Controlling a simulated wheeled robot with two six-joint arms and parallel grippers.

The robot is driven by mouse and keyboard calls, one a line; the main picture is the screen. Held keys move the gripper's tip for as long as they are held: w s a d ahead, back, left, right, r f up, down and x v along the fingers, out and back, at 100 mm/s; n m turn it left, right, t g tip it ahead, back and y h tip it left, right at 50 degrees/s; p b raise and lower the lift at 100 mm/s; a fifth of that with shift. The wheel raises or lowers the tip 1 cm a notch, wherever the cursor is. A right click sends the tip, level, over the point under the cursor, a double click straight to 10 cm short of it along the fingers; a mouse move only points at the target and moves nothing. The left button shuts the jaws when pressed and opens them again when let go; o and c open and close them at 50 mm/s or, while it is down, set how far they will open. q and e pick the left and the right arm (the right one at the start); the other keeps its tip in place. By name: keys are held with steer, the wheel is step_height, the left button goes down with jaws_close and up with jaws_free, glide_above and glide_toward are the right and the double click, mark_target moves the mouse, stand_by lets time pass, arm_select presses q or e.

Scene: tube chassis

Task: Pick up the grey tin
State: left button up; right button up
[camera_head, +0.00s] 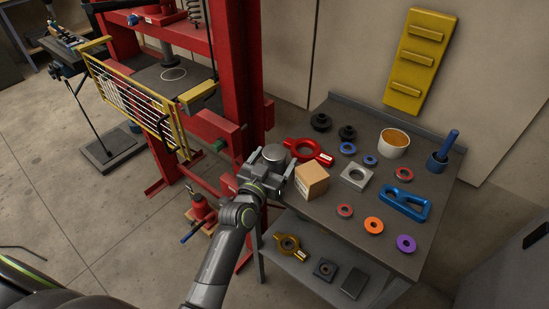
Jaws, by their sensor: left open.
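The grey tin (274,153) is a small round can with a flat top, at the left edge of the grey workbench. My left gripper (268,172) is open and right at the tin, on its near side. The gripper hides the tin's lower part, and I cannot tell whether the fingers touch it or stand around it. My right gripper is not in view.
A cardboard box (312,180) stands close right of the gripper. A red ring tool (308,151) lies just behind. The workbench (385,240) also holds several rings, a blue tool (404,203) and a tan-filled cup (393,143). The red press (240,80) rises at the left.

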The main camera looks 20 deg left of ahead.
arm_select(q)
steer(key=shift+w, duration=0.4)
